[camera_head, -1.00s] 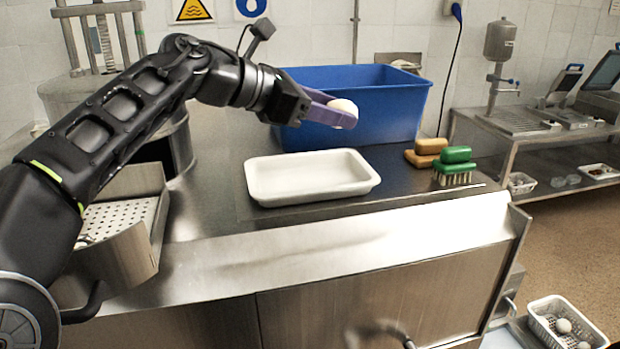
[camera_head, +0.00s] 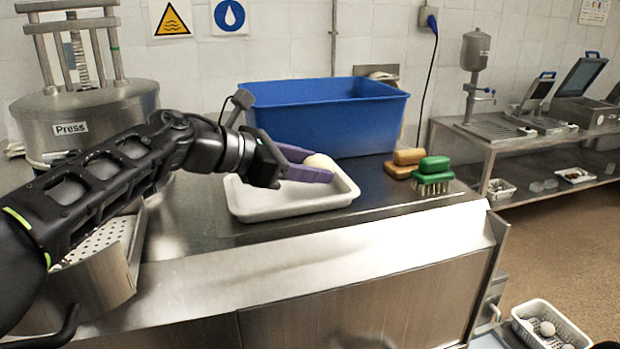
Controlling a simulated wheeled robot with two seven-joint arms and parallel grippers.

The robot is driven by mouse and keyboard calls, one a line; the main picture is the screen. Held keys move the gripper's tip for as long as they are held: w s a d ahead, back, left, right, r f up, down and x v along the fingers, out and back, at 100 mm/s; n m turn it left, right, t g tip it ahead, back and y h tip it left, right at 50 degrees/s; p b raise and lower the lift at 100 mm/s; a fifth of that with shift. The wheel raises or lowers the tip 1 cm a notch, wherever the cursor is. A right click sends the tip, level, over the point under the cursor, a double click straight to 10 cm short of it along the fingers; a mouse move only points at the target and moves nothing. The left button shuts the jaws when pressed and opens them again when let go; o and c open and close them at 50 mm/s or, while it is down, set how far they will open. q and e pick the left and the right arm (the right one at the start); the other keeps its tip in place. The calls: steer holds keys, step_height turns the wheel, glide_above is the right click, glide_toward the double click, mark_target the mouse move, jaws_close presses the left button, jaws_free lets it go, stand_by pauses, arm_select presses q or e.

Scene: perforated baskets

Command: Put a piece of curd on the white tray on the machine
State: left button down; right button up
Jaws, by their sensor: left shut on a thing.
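My left gripper (camera_head: 312,171) has purple fingers and is shut on a pale round piece of curd (camera_head: 321,162). It holds the curd above the back right part of the white tray (camera_head: 285,208). The tray is shallow and lies on the steel machine top; the gripper and arm hide part of its back and left. I cannot tell how high the curd is over the tray. My right gripper does not show.
A blue tub (camera_head: 330,112) stands right behind the tray. A press (camera_head: 85,115) stands at the left. A perforated white basket (camera_head: 548,328) with round white pieces sits low at bottom right.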

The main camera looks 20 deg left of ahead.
arm_select(q)
step_height(320, 180, down, 2)
steer(key=shift+f, duration=0.25)
steer(key=shift+f, duration=0.1)
steer(key=c, duration=1)
jaws_free()
steer(key=b+v, duration=0.2)
steer(key=v, duration=1)
steer(key=shift+b, duration=0.3)
